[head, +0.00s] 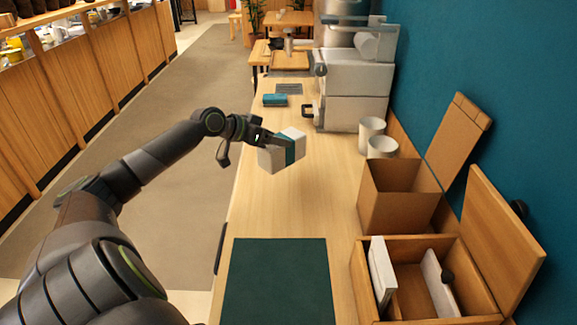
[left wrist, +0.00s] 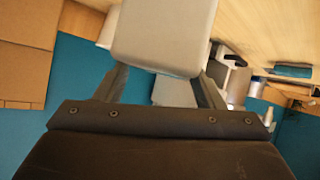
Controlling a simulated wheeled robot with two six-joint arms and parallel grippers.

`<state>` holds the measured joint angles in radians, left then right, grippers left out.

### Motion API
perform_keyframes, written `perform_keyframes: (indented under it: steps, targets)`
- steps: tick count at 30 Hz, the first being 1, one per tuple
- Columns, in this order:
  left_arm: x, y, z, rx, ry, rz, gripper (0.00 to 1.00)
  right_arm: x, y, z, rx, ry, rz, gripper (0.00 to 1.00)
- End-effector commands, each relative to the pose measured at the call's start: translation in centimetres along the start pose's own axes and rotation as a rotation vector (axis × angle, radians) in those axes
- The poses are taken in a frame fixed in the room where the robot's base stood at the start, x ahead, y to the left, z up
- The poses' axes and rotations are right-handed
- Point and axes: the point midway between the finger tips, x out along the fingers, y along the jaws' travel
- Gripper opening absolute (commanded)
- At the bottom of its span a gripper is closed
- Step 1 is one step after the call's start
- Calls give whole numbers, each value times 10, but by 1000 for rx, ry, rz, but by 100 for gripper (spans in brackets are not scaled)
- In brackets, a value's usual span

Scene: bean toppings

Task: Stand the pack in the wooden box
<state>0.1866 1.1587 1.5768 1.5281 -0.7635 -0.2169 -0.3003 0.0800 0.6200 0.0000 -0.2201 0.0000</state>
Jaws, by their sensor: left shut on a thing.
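The pack (head: 279,155) is a white block with a teal band, held in the air above the pale counter in the head view. My left gripper (head: 274,140) is shut on it from the left. In the left wrist view the pack (left wrist: 165,35) shows as a plain pale block between the two fingers. The wooden box (head: 358,283) stands open at the lower right of the head view, well apart from the pack. A white flat piece (head: 381,272) stands at its left side and another (head: 438,285) leans at its right. My right gripper is out of view.
An open cardboard box (head: 392,213) stands just behind the wooden box, with two white cups (head: 371,132) beyond it. A dark green mat (head: 276,283) lies left of the wooden box. A teal item (head: 275,100) and a white machine (head: 350,85) are farther back.

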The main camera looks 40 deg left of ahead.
Motion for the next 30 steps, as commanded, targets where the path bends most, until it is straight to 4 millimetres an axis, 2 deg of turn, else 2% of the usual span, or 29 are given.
perform_keyframes:
  steps: [3, 15, 24, 25, 30]
  targets:
    - [12, -4, 20, -5, -1, 1, 13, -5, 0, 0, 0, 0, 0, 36]
    - [37, -12, 62, -4, 0, 1, 13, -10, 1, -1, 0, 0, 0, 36]
    - [41, -14, 69, 1, 0, -1, 13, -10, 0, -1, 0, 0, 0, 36]
    - [41, -14, 69, 1, 0, -1, 66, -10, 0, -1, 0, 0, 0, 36]
    - [41, -14, 69, 1, 0, 0, 86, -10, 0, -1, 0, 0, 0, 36]
